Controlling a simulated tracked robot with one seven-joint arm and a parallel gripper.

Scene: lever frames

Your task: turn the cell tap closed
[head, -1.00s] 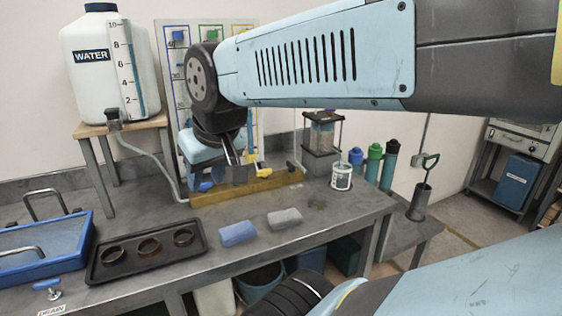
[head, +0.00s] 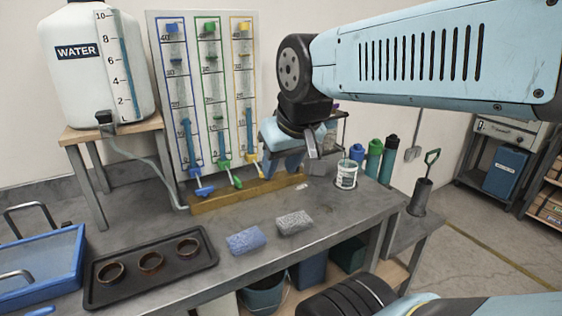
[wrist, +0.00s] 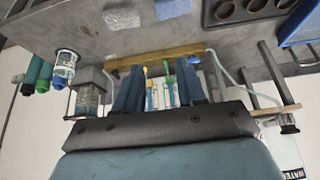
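The glass cell (head: 327,133) stands in a dark frame at the back of the bench, partly hidden by my gripper; it also shows at the left of the wrist view (wrist: 88,97). I cannot make out a tap on it. My gripper (head: 309,152) is over the back of the bench, in front of the cell. In the wrist view its two fingers (wrist: 160,76) are apart with nothing held. Beyond them are the yellow (wrist: 151,97) and green (wrist: 170,85) tube taps. The blue tap (head: 203,189) is at the left of the row.
The water tank (head: 95,70) is on a stand at left. A tray of rings (head: 110,282) and two blocks (head: 245,240) lie in front. The bench between is mostly clear.

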